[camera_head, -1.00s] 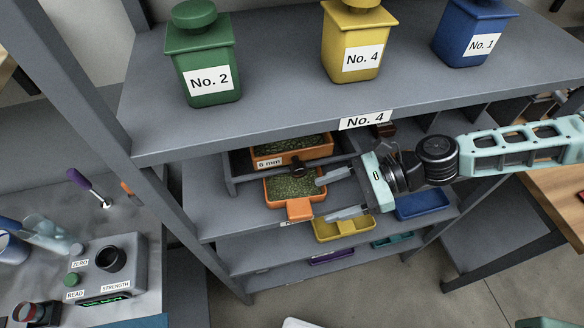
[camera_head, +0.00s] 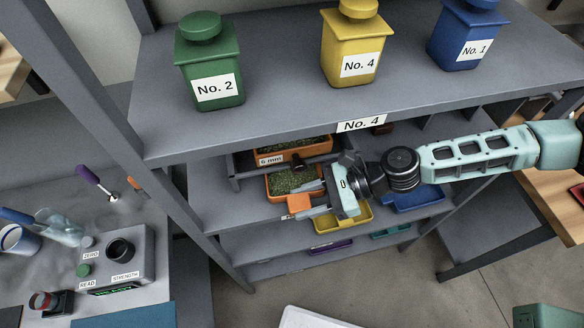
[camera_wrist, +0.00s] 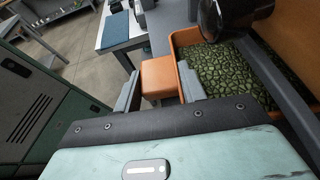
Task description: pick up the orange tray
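The orange tray (camera_head: 267,186) sits on a shelf below the top board, filled with green beans. Its orange handle block (camera_head: 299,202) points outward toward the front. In the wrist view the tray's orange wall (camera_wrist: 184,38) is on the right and the handle block (camera_wrist: 159,79) is in the middle. My gripper (camera_head: 291,202) is open, with one finger on each side of the handle block. It also shows in the wrist view (camera_wrist: 158,75), the fingers close beside the block. I cannot tell whether either finger touches it.
An orange sieve box labelled 6 mm (camera_head: 300,147) sits in a grey frame just above the tray. A yellow tray (camera_head: 345,219) and a blue tray (camera_head: 415,198) are nearby. The top shelf (camera_head: 270,110) overhangs with green, yellow and blue canisters.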

